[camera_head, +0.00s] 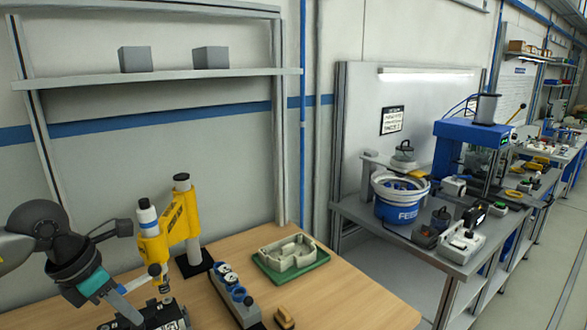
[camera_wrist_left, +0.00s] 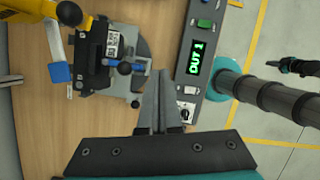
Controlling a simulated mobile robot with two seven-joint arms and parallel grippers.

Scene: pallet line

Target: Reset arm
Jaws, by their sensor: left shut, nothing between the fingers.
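My left arm comes in from the left in the head view. Its gripper (camera_head: 128,308) is low at the left, over the near part of the wooden table (camera_head: 345,294). In the left wrist view the two grey fingers (camera_wrist_left: 155,103) lie together with nothing between them. They point between a black fixture with a printed label (camera_wrist_left: 113,48) and a grey control box (camera_wrist_left: 201,50) whose display reads "OUT 1". My right arm shows at the right of that view, with its dark gripper (camera_wrist_left: 292,67) small and unclear.
A yellow press (camera_head: 180,222) stands on the table near my left arm. A green tray with a pale housing (camera_head: 288,255) lies behind the box with blue parts (camera_head: 232,294). A metal bench with a blue feeder bowl (camera_head: 398,200) stands to the right.

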